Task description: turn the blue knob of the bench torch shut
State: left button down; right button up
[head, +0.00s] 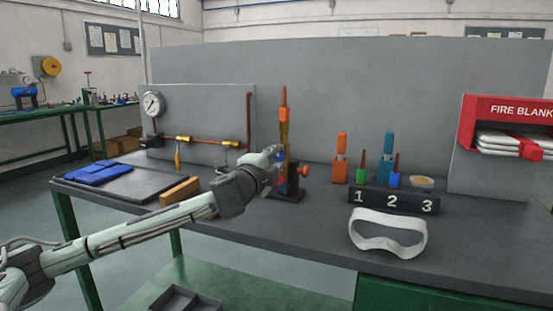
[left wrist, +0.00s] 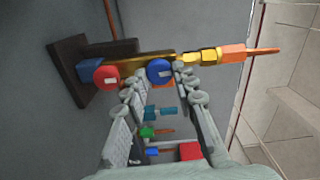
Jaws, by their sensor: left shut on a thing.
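The bench torch (head: 284,118) stands upright on a dark base at the middle of the bench, with an orange tip. In the left wrist view the torch (left wrist: 125,58) lies across the picture, with its blue knob (left wrist: 159,71) and red knob (left wrist: 106,76) facing the camera. The red knob (head: 303,171) also shows low on the torch in the head view. My left gripper (head: 276,156) reaches the torch from the left and is shut on the blue knob, its fingers (left wrist: 156,78) on either side of it. The gripper mostly hides the blue knob in the head view.
A black block numbered 1, 2, 3 (head: 393,201) and white goggles (head: 388,234) are right of the torch. Orange (head: 341,158) and teal (head: 387,158) items stand behind. A gauge (head: 152,104) with copper piping and blue cloth (head: 98,172) are left. Bare bench (head: 290,225) lies in front.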

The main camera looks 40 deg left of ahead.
pick_arm(q)
jog(key=shift+m, duration=0.6)
jog(key=c, duration=1.3)
grip_release()
jog(key=shift+o, duration=0.2)
jog(key=shift+s, duration=0.2)
jog(key=v, duration=1.1)
jog(key=shift+s, duration=0.25)
